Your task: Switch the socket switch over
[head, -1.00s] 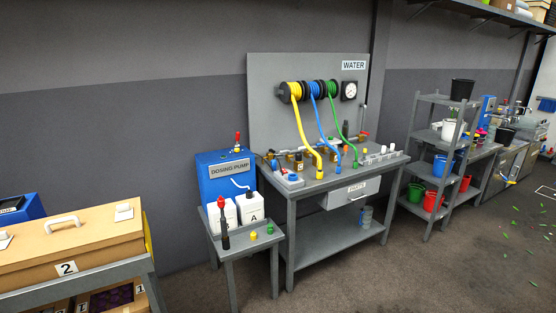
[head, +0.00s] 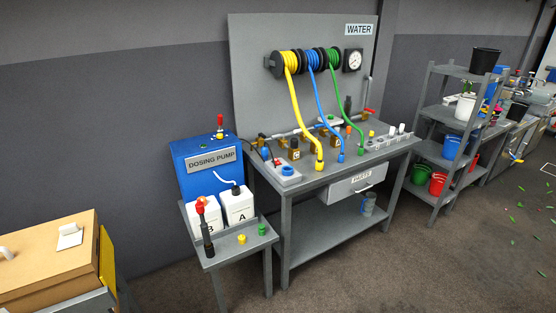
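A light grey box with a round blue socket (head: 287,171) sits at the left front corner of the grey water bench (head: 330,188). A small dark and red part (head: 275,161) stands at its left back; it may be the switch. It is too small to tell which way any switch is set. My gripper is not in view.
Yellow, blue and green hoses hang from reels (head: 308,62) onto the bench. Left of it, a low side table (head: 230,255) holds white canisters (head: 237,204) and a blue dosing pump (head: 205,163). A cardboard-coloured box (head: 45,262) stands at lower left. Floor (head: 400,265) is clear at lower right.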

